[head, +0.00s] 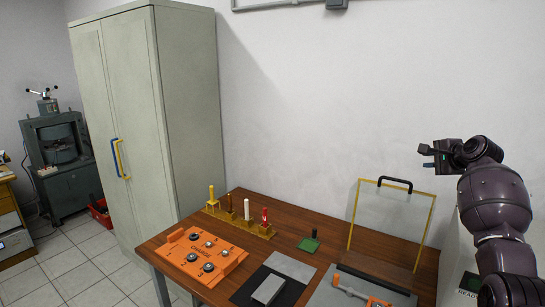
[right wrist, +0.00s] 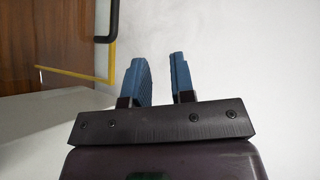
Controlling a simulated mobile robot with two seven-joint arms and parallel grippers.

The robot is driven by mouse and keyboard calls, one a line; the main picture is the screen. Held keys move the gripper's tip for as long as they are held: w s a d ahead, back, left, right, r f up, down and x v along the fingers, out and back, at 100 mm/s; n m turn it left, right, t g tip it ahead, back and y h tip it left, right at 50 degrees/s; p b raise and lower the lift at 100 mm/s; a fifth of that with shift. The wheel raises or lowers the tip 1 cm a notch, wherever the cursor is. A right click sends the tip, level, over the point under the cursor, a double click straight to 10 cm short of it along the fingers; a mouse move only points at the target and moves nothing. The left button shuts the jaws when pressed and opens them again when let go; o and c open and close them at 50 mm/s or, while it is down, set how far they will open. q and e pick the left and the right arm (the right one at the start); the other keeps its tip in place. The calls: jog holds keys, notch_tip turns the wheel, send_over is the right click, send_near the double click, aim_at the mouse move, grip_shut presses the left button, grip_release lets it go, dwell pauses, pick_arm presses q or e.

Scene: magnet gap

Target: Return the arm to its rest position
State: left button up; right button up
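My right arm (head: 494,205) comes up from the lower right corner of the head view, its purple-grey links raised in front of the white wall. My right gripper (head: 425,157) points left, up in the air above the table's right end and clear of everything. In the right wrist view its two blue ribbed fingers (right wrist: 159,75) stand apart with nothing between them. My left arm and left gripper are in neither view.
A brown table (head: 277,222) holds an orange plate (head: 201,255) with metal knobs, a rack of several upright tools (head: 238,226), a green block (head: 309,245) and grey plates. A yellow-framed clear panel (head: 392,218) with a black handle stands below my right gripper. A tall cabinet (head: 150,120) stands left.

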jog(key=s+a+f+n+t+h, duration=0.3)
jog(key=s+a+f+n+t, duration=0.1)
jog(key=s+a+f+n, duration=1.05)
jog(key=s+a+f+n+g, duration=0.1)
jog(key=s+a+f+g, duration=0.1)
jog(key=s+f, duration=1.2)
jog(key=s+a+f+n+g+b, duration=0.1)
jog(key=s+a+f+n+g, duration=0.1)
jog(key=s+f, duration=1.1)
jog(key=s+a+g, duration=0.1)
jog(key=s, duration=0.6)
jog(key=shift+s+f+y, duration=0.15)
jog(key=shift+f+y, duration=0.15)
jog(key=shift+f, duration=0.1)
